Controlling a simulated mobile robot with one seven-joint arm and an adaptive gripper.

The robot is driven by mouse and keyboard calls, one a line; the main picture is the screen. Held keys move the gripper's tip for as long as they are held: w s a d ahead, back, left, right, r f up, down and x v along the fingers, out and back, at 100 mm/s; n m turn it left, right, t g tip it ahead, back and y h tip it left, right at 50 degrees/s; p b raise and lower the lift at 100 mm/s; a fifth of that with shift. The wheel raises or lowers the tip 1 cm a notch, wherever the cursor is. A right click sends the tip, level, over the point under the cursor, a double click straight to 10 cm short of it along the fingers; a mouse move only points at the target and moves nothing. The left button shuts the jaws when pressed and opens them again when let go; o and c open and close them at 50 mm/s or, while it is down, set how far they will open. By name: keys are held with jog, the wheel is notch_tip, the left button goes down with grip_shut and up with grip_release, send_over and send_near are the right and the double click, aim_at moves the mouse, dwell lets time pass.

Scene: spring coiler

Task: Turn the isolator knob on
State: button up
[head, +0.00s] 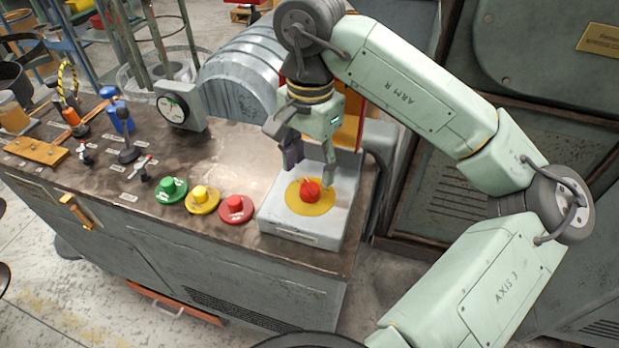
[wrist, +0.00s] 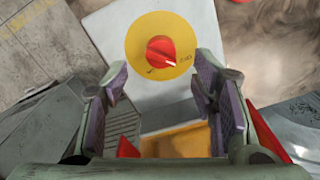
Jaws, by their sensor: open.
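The red isolator knob (head: 310,190) sits on a round yellow plate (head: 299,205) on top of a pale grey box (head: 275,218) at the right end of the bench. In the wrist view the knob (wrist: 161,51) shows a white pointer mark at its lower right, towards lettering on the plate that is too small to read surely. My gripper (head: 309,176) is open and empty, just above and behind the knob. In the wrist view its two fingers (wrist: 163,95) are wide apart, with the knob beyond their tips, lined up between them. No contact shows.
Green (head: 171,190), yellow (head: 202,198) and red (head: 236,208) push buttons stand left of the box. Several levers, a dial gauge (head: 173,107) and a wooden block (head: 36,151) are further left. A large dark cabinet (head: 560,60) stands behind my arm.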

aim_at(310, 184)
jog(key=shift+f+p, duration=0.45)
jog(key=shift+f, duration=2.2)
jog(key=shift+c, duration=0.6)
jog(key=c, duration=1.1)
